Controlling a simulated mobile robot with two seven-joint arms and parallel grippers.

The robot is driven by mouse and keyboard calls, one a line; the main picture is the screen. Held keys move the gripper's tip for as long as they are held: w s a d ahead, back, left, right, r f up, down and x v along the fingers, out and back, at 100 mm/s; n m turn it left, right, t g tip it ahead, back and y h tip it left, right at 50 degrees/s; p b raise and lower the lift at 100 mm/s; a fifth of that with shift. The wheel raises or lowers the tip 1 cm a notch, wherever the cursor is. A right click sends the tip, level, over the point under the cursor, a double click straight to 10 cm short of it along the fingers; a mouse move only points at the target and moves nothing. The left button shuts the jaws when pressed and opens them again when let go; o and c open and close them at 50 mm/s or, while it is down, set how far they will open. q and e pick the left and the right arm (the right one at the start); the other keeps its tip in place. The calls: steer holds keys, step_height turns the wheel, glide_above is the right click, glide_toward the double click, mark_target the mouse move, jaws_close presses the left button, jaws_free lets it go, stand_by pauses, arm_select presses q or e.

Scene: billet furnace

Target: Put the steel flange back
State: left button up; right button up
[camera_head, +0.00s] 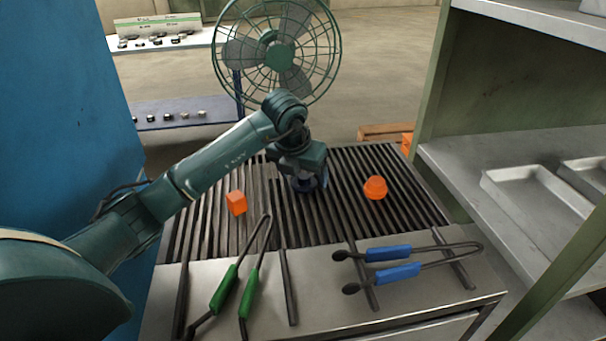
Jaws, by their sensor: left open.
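A glowing orange round piece (375,188) with a narrower top sits on the slatted grate, right of centre. It looks like the flange, though I see no grey steel one. An orange block (236,203) sits on the grate to the left. My left gripper (308,187) points down over the grate between the two, nearer the round piece and apart from it. It is open, and its fingers are small and dark here. I see nothing held in it. My right gripper is out of view.
Green-handled tongs (222,290) and blue-handled tongs (388,252) lie on the front ledge. A green fan (278,55) stands behind the grate (350,225). Right, a grey shelf (500,220) holds metal trays (537,193). A blue panel (55,120) stands left.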

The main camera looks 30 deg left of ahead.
arm_select(q)
steer(key=v, duration=1.1)
steer(key=shift+r, duration=0.15)
steer(key=shift+s, duration=0.1)
